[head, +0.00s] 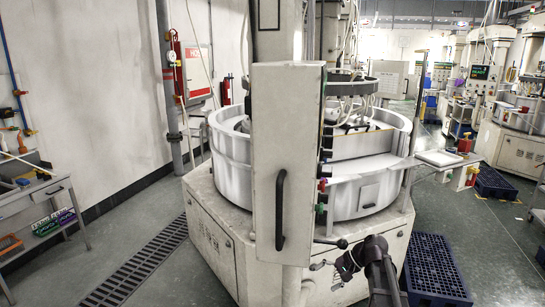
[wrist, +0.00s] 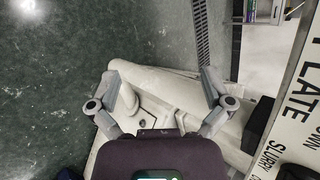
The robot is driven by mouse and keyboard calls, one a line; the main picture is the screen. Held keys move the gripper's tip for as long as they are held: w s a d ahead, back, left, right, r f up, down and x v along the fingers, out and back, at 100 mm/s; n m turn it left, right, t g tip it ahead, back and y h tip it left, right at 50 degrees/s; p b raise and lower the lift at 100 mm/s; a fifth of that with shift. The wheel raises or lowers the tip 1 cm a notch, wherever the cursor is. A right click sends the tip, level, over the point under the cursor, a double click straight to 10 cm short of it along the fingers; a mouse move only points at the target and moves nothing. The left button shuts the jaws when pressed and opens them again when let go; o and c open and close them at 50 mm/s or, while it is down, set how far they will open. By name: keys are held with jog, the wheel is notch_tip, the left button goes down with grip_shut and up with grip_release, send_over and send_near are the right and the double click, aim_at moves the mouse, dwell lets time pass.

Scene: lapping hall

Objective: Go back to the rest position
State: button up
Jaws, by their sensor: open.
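My gripper (wrist: 161,80) shows in the wrist view with its two grey fingers spread wide apart and nothing between them. A pale, light-coloured body lies behind and below the fingers; I cannot tell how far it is from them. In the head view a dark arm part (head: 376,262), which seems to be mine, rises at the bottom centre in front of the lapping machine (head: 215,235). The fingers cannot be made out clearly there.
The machine's tall cabinet door (head: 285,160) stands close by. A dark blue pallet (head: 437,268) lies right of the machine. A steel bench (head: 35,195) stands at left. A floor grate (head: 140,270) runs along the left; green floor is open beside it. A lettered sign (wrist: 295,115) is near my gripper's right.

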jog(key=s+f+n+h, duration=0.2)
jog(key=s+f+h, duration=0.1)
jog(key=s, duration=0.4)
jog(key=s+f+n+h, duration=0.3)
jog(key=s+h, duration=0.3)
jog(key=s, duration=0.1)
jog(key=shift+s+g, duration=0.3)
jog(key=shift+d, duration=0.15)
jog(key=shift+c, duration=0.2)
jog(key=c, duration=0.6)
jog(key=shift+o, duration=0.2)
